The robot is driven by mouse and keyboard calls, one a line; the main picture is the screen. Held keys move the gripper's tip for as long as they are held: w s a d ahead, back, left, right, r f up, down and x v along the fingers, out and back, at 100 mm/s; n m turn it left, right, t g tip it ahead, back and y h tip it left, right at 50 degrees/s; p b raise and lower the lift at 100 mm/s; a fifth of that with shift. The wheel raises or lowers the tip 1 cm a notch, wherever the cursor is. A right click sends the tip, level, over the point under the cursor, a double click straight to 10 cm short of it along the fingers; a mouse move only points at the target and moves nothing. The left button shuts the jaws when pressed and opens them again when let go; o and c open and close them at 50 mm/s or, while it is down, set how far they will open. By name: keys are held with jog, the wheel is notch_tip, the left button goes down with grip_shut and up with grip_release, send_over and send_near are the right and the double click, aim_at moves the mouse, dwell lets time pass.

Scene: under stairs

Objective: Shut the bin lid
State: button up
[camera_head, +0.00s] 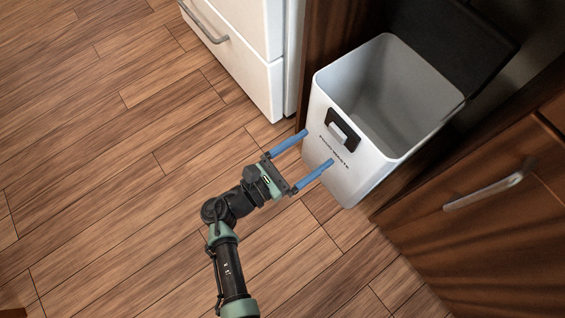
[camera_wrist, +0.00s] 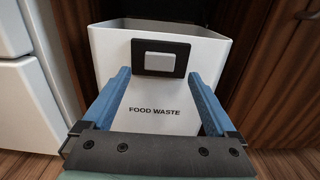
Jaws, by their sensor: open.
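The white food waste bin (camera_head: 345,178) stands upright on the wood floor, and its inside looks empty. Its dark lid (camera_head: 455,45) is open, tipped up at the back of the bin. A black latch plate with a grey button (camera_head: 342,131) is on the front near the rim; it also shows in the wrist view (camera_wrist: 159,59). My gripper (camera_head: 318,151) is open and empty, its blue fingers pointing at the bin's front below the rim. In the wrist view the fingers (camera_wrist: 162,75) lie either side of the "FOOD WASTE" lettering. Whether they touch the bin I cannot tell.
A white drawer unit (camera_head: 245,45) with a metal handle stands left of the bin. A brown wooden cabinet (camera_head: 500,235) with a metal handle stands close on the right. The wood floor (camera_head: 110,150) to the left is clear.

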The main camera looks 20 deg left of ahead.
jog(key=p+v, duration=0.2)
jog(key=v, duration=0.5)
jog(key=shift+s+a, duration=0.2)
jog(key=shift+s, duration=0.1)
